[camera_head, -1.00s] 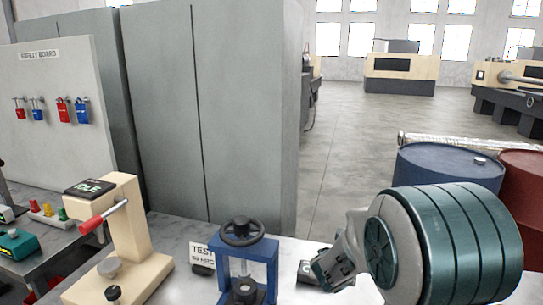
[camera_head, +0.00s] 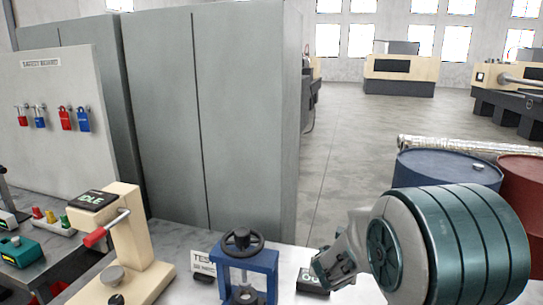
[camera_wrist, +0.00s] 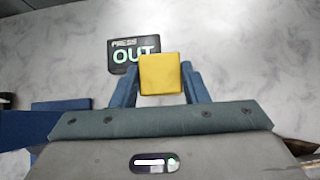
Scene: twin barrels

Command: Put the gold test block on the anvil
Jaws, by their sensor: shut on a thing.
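The gold test block (camera_wrist: 160,73) is between the two blue fingers of my gripper (camera_wrist: 161,80) in the wrist view. My gripper is shut on it, above the bench. In the head view my gripper (camera_head: 328,272) is at the right of the blue press, and the block cannot be made out there. A cream tester (camera_head: 132,235) with an IDLE display (camera_head: 92,199) and a red-handled lever stands at the left. A round grey anvil (camera_head: 112,275) sits on its base, well to the left of my gripper, with nothing seen on it.
A blue press (camera_head: 244,272) with a black handwheel stands between the tester and my gripper. A black PRESS OUT pad (camera_wrist: 133,53) lies on the bench behind the block. A TEST card (camera_head: 203,262) stands beside the press. Blue (camera_head: 440,170) and red drums stand at the right.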

